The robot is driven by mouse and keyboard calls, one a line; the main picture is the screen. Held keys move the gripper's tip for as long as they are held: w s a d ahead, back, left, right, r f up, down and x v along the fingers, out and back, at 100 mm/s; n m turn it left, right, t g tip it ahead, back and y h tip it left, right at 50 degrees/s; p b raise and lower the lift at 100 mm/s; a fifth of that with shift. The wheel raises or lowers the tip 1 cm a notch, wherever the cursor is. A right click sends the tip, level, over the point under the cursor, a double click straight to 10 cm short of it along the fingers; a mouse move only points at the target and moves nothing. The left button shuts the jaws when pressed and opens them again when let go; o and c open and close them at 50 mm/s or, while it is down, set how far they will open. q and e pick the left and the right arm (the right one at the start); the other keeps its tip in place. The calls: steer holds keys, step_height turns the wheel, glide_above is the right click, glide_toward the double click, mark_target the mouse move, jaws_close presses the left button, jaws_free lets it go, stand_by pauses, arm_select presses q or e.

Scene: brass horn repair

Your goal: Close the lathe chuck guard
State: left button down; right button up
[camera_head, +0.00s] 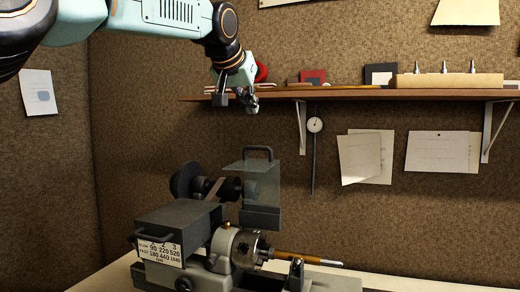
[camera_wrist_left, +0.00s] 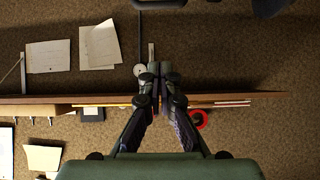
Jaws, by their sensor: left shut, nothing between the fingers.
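The lathe (camera_head: 180,225) stands on the bench at the bottom of the head view. Its chuck guard (camera_head: 262,180) is a clear panel with a dark lower part and a dark handle (camera_head: 258,150) on top. The guard stands upright, raised behind the chuck (camera_head: 247,247), which is uncovered. My left gripper (camera_head: 237,103) is shut and empty. It hangs above and a little left of the guard, in front of the shelf and well apart from the handle. In the left wrist view its fingers (camera_wrist_left: 160,80) are together. My right gripper is in neither view.
A wooden shelf (camera_head: 330,93) on the back wall holds a wooden block with several pointed bits (camera_head: 450,84). A red round item (camera_head: 261,72) sits close behind my left gripper. A brass-coloured rod (camera_head: 300,257) extends right from the chuck. The space between gripper and guard looks clear.

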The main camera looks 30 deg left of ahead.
arm_select(q)
steer(key=p+x, duration=0.7)
steer(key=x, duration=0.3)
steer(key=shift+w+f, duration=0.15)
steer(key=shift+w, duration=0.05)
steer(key=shift+s+f, duration=0.2)
steer(key=s, duration=0.1)
steer(key=s+f+b, duration=0.1)
steer(key=shift+s+f, duration=0.1)
steer(key=shift+s, duration=0.25)
steer(key=shift+s+d+f, duration=0.15)
steer(key=shift+s+f, duration=0.1)
steer(key=shift+w+d+f, duration=0.15)
steer(key=shift+w, duration=0.05)
steer(key=shift+s, duration=0.1)
